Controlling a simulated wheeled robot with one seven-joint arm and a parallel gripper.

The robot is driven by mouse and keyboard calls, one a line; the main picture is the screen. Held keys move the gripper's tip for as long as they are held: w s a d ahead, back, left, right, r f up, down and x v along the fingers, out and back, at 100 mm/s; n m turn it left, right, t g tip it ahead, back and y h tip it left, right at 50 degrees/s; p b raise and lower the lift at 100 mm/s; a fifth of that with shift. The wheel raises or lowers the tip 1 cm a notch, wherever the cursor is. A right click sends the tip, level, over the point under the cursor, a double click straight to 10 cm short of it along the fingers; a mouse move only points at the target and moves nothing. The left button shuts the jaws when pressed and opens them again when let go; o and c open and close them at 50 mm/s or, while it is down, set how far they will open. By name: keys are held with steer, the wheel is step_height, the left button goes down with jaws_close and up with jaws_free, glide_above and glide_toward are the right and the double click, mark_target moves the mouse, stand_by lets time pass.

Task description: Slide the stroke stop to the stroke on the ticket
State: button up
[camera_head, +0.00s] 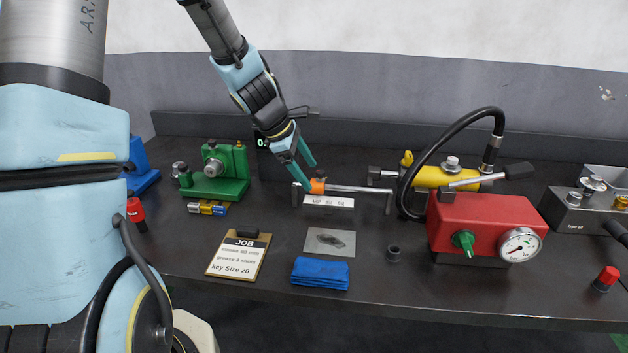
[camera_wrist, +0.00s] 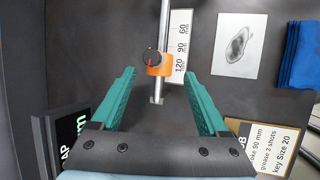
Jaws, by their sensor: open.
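The orange stroke stop (camera_head: 317,187) sits on a steel rod (camera_head: 360,190), with a dark knob on top. In the wrist view the stop (camera_wrist: 159,68) is beside the 120 mark of the white scale (camera_wrist: 181,20), which reads 60, 90, 120. My gripper (camera_head: 309,178) is open and empty at the stop. In the wrist view its green fingertips (camera_wrist: 160,74) are on either side of the stop, apart from it.
A green fixture (camera_head: 215,172) stands left. A red pump (camera_head: 480,225) with a gauge and a yellow cylinder (camera_head: 440,177) with a black hose stand right. A blue cloth (camera_head: 320,274) and a grey sheet (camera_head: 330,242) lie in front. A dark display (camera_head: 262,142) stands behind my gripper.

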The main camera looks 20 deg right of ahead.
mark_target(314, 181)
steer(key=shift+x, duration=2.2)
jaws_close()
